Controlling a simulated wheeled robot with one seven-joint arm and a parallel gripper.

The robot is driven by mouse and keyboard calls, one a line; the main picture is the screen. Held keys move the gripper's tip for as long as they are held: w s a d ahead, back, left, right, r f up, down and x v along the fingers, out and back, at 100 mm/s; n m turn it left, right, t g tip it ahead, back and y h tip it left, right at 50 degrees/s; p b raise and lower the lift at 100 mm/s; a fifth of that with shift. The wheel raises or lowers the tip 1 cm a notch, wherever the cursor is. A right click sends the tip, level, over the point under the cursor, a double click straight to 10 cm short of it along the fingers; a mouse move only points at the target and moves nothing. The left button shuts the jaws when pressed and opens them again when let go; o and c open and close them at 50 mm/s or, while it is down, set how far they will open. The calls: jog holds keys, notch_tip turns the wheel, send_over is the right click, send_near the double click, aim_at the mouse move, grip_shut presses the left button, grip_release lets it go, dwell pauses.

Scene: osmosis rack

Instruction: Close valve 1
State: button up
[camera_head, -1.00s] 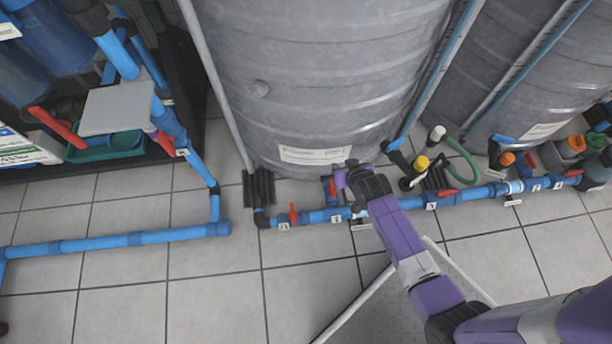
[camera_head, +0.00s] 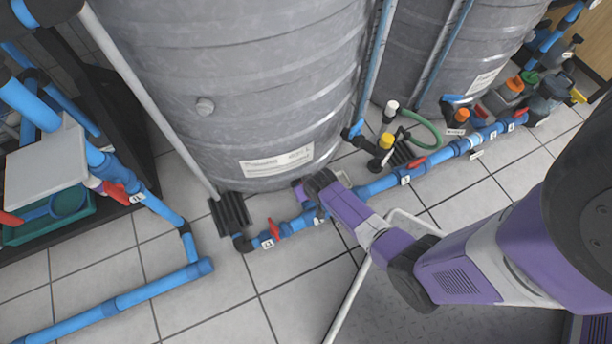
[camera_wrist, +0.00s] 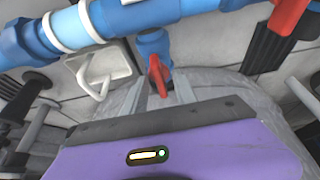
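Red valve handles sit on blue pipes. One red handle (camera_wrist: 158,74) is in the wrist view, on a short blue branch pipe (camera_wrist: 154,46), close in front of my gripper (camera_wrist: 161,88). My two pale fingers look apart, with this handle seen between their tips. I cannot tell whether they touch it. Another red handle (camera_wrist: 289,16) is at the upper right. In the head view, my gripper end reaches down to the floor pipe by the tank, its fingertips hidden. A red handle (camera_head: 273,227) is just left of it; another (camera_head: 417,164) is to the right. I cannot read which label is valve 1.
A large grey tank (camera_head: 240,90) stands right behind the pipe, with a second tank (camera_head: 435,50) to the right. A dark rack with a green tray (camera_head: 50,222) is at left. A white frame (camera_head: 345,300) stands near my arm. Tiled floor lies in front.

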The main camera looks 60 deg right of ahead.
jog(key=shift+w+f, duration=0.1)
jog(key=shift+f, duration=0.2)
jog(key=shift+d, duration=0.1)
grip_shut()
